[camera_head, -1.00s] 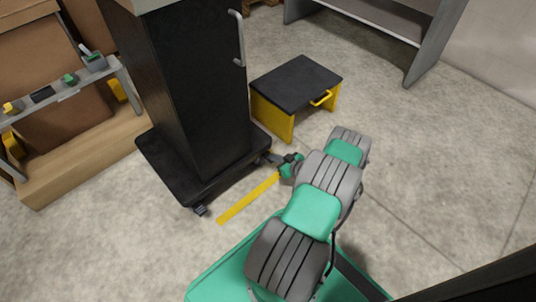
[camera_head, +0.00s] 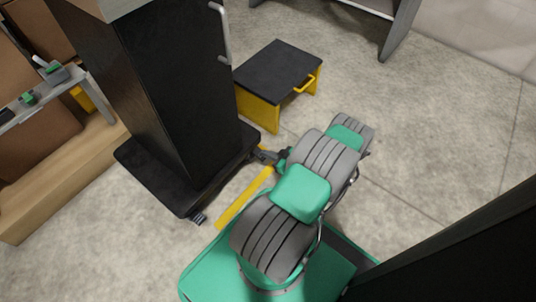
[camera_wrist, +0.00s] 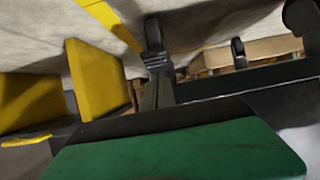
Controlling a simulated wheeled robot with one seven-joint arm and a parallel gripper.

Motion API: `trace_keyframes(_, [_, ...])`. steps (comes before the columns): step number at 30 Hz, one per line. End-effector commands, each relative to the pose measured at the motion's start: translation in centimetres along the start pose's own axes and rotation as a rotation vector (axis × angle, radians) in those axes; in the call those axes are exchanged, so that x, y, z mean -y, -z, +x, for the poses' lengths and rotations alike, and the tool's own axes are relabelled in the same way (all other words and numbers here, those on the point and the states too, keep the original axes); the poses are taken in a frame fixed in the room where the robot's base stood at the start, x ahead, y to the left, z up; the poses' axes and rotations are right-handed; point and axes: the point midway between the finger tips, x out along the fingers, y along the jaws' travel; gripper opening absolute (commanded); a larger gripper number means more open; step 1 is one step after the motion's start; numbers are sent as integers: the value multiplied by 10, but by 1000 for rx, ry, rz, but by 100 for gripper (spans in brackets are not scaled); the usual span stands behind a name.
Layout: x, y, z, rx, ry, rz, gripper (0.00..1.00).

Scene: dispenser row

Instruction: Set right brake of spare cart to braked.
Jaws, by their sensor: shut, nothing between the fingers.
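The spare cart (camera_head: 165,95) is a tall black cabinet with a grey side handle, on a black wheeled base (camera_head: 165,185). My gripper (camera_head: 264,156) is low at the right corner of that base, close beside the caster there. In the wrist view the shut fingers (camera_wrist: 157,85) point at a dark caster (camera_wrist: 153,35) under the base edge (camera_wrist: 250,82). Whether they touch it I cannot tell. The right brake is too small and dark to make out, so its setting cannot be seen. Another caster (camera_head: 199,217) shows at the base's front corner.
A black-topped yellow step stool (camera_head: 278,75) stands just behind my gripper. A yellow floor strip (camera_head: 243,198) runs beside the cart. A rack with small parts (camera_head: 45,95) and boxes is at left. Open floor lies to the right; a dark panel (camera_head: 450,255) fills the lower right.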

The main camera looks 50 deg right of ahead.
Motion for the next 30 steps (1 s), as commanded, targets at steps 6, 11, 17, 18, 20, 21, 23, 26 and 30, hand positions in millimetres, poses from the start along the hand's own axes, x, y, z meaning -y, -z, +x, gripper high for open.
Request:
trace_keyframes(6, [-1,2,-2,0,-2,1,0])
trace_keyframes(11, [-1,3,-3,0,-2,1,0])
trace_keyframes(17, [1,28,-18,0,4,-2,0])
trace_keyframes(18, [2,37,-23,0,6,-3,0])
trace_keyframes(20, [3,38,-31,0,7,-2,0])
trace_keyframes(21, [3,28,-39,1,6,2,0])
trace_keyframes(23, [3,20,-52,0,5,-1,0])
trace_keyframes(26, [2,7,-73,0,4,0,0])
trace_keyframes(30, [1,-8,-96,0,4,-1,0])
